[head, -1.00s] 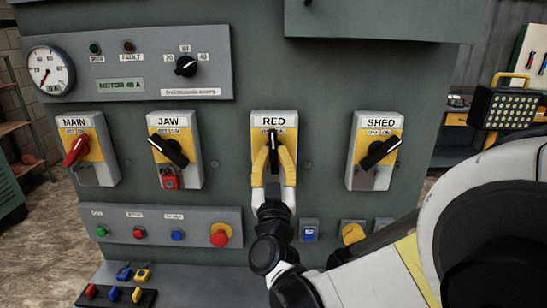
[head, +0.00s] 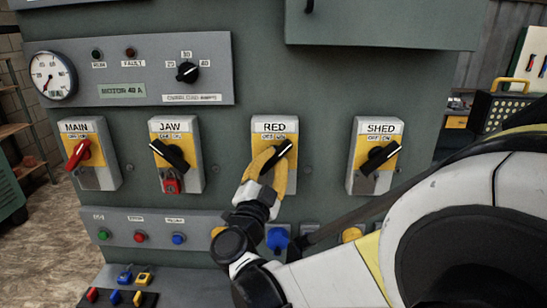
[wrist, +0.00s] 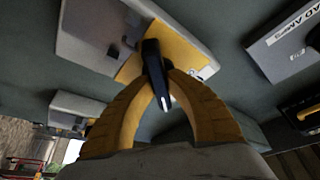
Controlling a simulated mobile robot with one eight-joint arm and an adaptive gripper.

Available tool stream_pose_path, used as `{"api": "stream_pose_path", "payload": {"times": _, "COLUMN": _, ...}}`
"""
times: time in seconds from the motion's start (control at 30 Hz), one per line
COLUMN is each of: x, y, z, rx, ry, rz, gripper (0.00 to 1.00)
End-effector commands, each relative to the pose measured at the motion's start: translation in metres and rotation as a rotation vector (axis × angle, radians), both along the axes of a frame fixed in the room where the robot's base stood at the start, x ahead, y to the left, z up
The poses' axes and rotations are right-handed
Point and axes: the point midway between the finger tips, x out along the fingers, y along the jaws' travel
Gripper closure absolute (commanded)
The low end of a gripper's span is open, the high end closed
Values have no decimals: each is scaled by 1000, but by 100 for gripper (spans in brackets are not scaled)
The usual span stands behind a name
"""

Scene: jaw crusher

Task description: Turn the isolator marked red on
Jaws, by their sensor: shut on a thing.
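The isolator marked RED (head: 284,126) is a grey box with a yellow plate on the panel front. Its black handle (head: 284,149) is tilted, its upper end to the right. My gripper (head: 271,164), with yellow fingers, is shut on this handle from below, and is tilted with it. In the wrist view the handle (wrist: 153,65) stands between the two curved fingertips (wrist: 158,85). The lower part of the handle is hidden by the fingers in the head view. The small OFF and ON marks are hard to read.
Isolators MAIN (head: 99,178) and JAW (head: 190,180) are to the left, JAW with a red padlock (head: 172,184). SHED (head: 387,130) is to the right. A push-button strip (head: 115,220) runs below. A grey cabinet (head: 380,25) juts out above.

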Motion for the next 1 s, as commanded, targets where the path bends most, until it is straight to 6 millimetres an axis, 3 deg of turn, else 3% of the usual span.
{"api": "stream_pose_path", "payload": {"times": 0.67, "x": 0, "y": 0, "z": 1, "rx": 61, "ry": -3, "rz": 0, "gripper": 100}}
{"api": "stream_pose_path", "payload": {"times": 0.7, "x": 0, "y": 0, "z": 1, "rx": 61, "ry": -4, "rz": 0, "gripper": 77}}
{"api": "stream_pose_path", "payload": {"times": 0.77, "x": 0, "y": 0, "z": 1, "rx": 61, "ry": -3, "rz": 1, "gripper": 60}}
{"api": "stream_pose_path", "payload": {"times": 1.0, "x": 0, "y": 0, "z": 0, "rx": 61, "ry": -3, "rz": 0, "gripper": 60}}
